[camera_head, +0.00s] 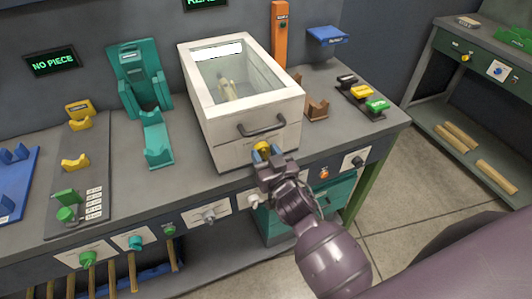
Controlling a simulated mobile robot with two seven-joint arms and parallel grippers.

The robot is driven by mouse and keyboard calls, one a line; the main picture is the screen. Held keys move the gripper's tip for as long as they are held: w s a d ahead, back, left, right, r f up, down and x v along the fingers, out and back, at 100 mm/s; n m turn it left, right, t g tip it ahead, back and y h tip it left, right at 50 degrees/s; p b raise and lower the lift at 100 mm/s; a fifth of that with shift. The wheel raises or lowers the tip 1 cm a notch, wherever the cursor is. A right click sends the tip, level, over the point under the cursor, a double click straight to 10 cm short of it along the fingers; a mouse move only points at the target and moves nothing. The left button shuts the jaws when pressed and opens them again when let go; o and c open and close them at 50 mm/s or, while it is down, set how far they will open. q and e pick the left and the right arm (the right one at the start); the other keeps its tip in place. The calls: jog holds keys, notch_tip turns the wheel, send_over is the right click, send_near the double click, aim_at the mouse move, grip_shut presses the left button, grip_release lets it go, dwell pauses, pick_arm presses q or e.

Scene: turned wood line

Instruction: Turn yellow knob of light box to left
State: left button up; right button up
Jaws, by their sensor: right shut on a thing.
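The light box (222,140) is a white box with a glazed top and a dark front handle (262,126), standing at the middle of the bench. A pale piece (228,90) shows inside it through the glass. The yellow knob (263,146) is low on the box's front face, below the handle, and partly covered by my gripper. My right gripper (263,152) is shut on the yellow knob, its arm coming from the lower right. The knob's pointing direction is hidden. My left gripper is out of view.
Teal supports (158,140) and a dark board with yellow and green parts (88,185) stand left of the box. To the right are a brown block (316,108) and a row of black, yellow and green buttons (361,92). Other knobs line the bench's front edge.

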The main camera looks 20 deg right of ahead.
jog(key=shift+n+p, duration=0.5)
jog(key=shift+n, duration=1)
jog(key=shift+a+n+p, duration=0.1)
jog(key=shift+n+p, duration=0.35)
jog(key=shift+n, duration=1.95)
jog(key=o, duration=0.8)
jog(key=shift+o, duration=0.6)
